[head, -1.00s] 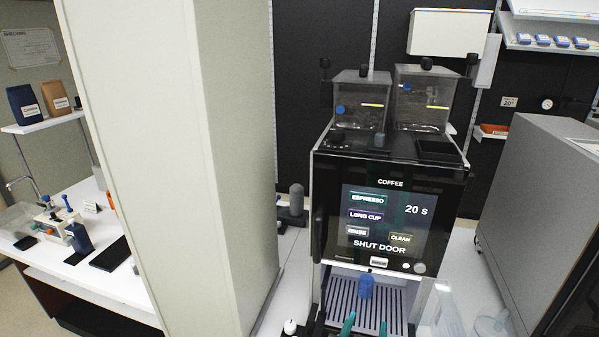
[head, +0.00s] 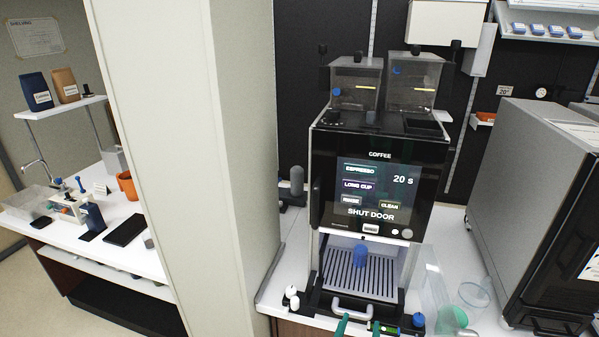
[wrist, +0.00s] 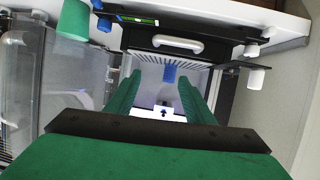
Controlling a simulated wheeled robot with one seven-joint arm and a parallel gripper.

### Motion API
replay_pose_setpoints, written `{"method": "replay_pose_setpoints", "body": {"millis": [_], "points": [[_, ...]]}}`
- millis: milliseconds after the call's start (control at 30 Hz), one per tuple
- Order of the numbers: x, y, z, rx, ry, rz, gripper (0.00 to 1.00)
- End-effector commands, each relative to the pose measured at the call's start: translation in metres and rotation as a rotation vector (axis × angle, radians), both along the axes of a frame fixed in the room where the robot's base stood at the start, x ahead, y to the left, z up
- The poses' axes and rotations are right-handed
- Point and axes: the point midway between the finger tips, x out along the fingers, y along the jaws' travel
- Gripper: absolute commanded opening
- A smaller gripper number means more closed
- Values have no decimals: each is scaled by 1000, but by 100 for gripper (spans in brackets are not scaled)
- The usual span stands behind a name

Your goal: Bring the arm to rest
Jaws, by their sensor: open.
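My gripper (head: 357,326) shows at the bottom edge of the head view as two green fingertips, just in front of the coffee machine (head: 375,180). In the wrist view the green fingers of my gripper (wrist: 160,95) stand apart with nothing held between them. Beyond them are the slatted drip tray (wrist: 150,62), a blue part (wrist: 169,74) and a pale tray handle (wrist: 178,43). In the head view the blue part (head: 361,256) is above the drip tray (head: 340,276). The machine's screen (head: 372,188) reads "SHUT DOOR" and "20 s". The rest of my arm is out of view.
A tall pale pillar (head: 190,160) stands left of the machine. A grey appliance (head: 530,190) stands to the right. A clear panel (head: 432,290) and a green cylinder (head: 453,319) are at the counter's right. Floor shows at the lower left.

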Motion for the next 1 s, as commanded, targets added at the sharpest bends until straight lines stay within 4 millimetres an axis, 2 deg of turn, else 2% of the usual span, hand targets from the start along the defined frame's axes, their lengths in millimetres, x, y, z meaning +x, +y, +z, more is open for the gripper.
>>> {"method": "replay_pose_setpoints", "body": {"millis": [233,367,700,1000], "points": [[-20,15,-30,-32,0,54,48],[-40,25,-53,-54,-2,93,48],[-114,63,-104,-81,-29,215,48],[-192,98,-126,-66,-62,303,48]]}}
